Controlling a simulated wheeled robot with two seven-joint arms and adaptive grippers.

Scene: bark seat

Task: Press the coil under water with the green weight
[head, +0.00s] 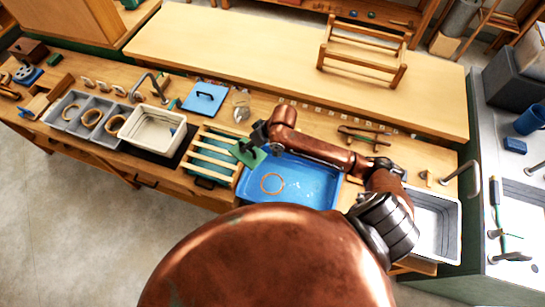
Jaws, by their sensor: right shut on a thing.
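A tan coil (272,184) lies as a ring in the left part of the blue tray (328,192). A few small white spots show beside it; the water level cannot be made out. My right gripper (252,143) is shut on the green weight (248,155), just above the tray's far left corner and the edge of the slatted rack. The weight is up and left of the coil, apart from it. The gripper partly hides the weight's top. My left gripper is not in view.
The slatted rack (211,156) stands left of the tray, with a white basin (152,131) and a grey divided bin (88,117) holding coils further left. A glass jar (241,104) and blue lid (204,98) stand behind.

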